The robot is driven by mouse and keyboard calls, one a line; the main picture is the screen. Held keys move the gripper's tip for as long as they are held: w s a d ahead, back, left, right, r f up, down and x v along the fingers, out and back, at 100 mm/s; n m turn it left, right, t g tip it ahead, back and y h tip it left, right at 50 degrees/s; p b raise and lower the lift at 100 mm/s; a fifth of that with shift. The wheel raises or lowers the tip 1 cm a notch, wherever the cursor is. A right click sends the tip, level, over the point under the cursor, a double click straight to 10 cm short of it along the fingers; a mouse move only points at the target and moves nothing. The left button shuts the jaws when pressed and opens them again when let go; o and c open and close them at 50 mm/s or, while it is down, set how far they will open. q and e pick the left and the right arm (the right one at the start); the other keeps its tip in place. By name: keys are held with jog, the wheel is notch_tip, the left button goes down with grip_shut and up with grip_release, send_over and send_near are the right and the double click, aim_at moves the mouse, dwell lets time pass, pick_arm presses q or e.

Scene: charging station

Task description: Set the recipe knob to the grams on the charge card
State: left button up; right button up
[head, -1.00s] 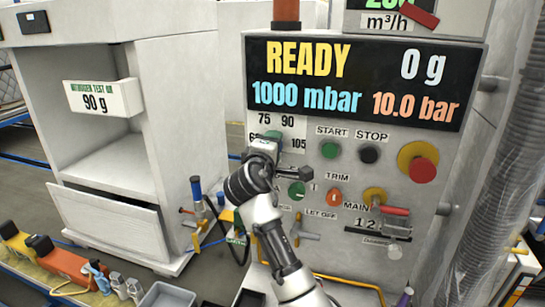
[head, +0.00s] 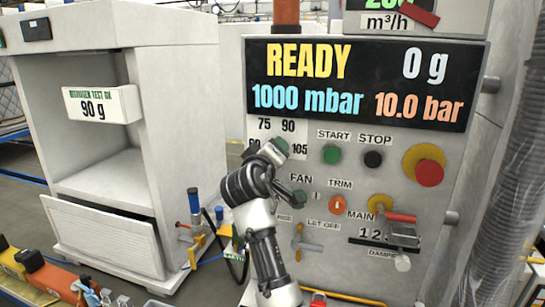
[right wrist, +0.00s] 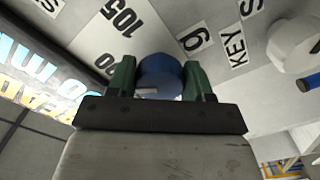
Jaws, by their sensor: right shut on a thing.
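The charge card (head: 101,104) on the left cabinet reads 90 g under a green heading. The recipe dial plate (head: 264,125) on the panel shows 75, 90 and 105, with a lower left number partly covered. My right gripper (head: 280,145) is at the dial and hides the knob there. In the right wrist view its green fingers (right wrist: 161,78) are shut on the blue recipe knob (right wrist: 160,70), one on each side. A small pale mark shows on the knob; I cannot tell which number it faces. My left gripper is not in view.
The display (head: 355,83) reads READY, 0 g, 1000 mbar and 10.0 bar. Close by are the START button (head: 331,154), STOP button (head: 373,159), orange TRIM knob (head: 337,205), red emergency button (head: 429,173) and a red-handled lever (head: 401,218). A grey hose (head: 490,160) hangs at right.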

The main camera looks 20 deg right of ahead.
jog(key=shift+f, duration=0.15)
jog(key=o, duration=0.9)
